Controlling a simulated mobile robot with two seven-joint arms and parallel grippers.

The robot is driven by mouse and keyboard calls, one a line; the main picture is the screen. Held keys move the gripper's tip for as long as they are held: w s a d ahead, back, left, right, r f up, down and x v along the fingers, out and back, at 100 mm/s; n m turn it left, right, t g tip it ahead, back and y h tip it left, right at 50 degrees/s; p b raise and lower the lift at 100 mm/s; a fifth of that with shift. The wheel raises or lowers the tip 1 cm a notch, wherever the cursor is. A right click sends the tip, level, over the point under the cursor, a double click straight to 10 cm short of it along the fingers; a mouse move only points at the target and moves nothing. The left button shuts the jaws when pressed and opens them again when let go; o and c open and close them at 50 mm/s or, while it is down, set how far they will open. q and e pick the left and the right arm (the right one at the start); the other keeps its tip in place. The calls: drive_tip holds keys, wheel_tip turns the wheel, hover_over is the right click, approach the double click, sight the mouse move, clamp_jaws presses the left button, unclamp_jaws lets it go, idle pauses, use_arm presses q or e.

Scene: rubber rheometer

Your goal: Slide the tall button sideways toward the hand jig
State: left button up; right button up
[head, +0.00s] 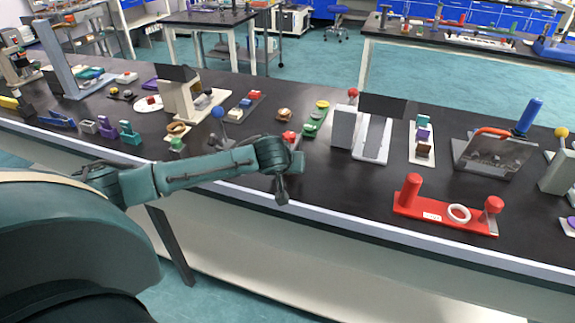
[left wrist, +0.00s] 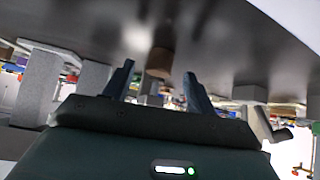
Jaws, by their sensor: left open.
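My left gripper (head: 282,192) hangs over the front edge of the dark bench, at the middle of the head view. In the left wrist view its two dark fingers (left wrist: 158,82) are apart, with nothing held between them. A brown, round-ended piece (left wrist: 160,62) shows beyond the fingers, apart from them; it may be the tall button, but I cannot be sure. A small brown round piece (head: 284,115) stands behind the gripper in the head view. I cannot tell which item is the hand jig. My right gripper is not in view.
A red base with two posts and a white ring (head: 459,213) lies to the right. A red-topped piece (head: 289,137) is close behind my gripper. Grey blocks (head: 343,126) and a green strip (head: 316,121) stand further back. The bench (head: 340,185) is bare right of the gripper.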

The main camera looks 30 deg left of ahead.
use_arm(q)
drive_tip(key=shift+x, duration=1.15)
drive_tip(key=shift+c, duration=0.3)
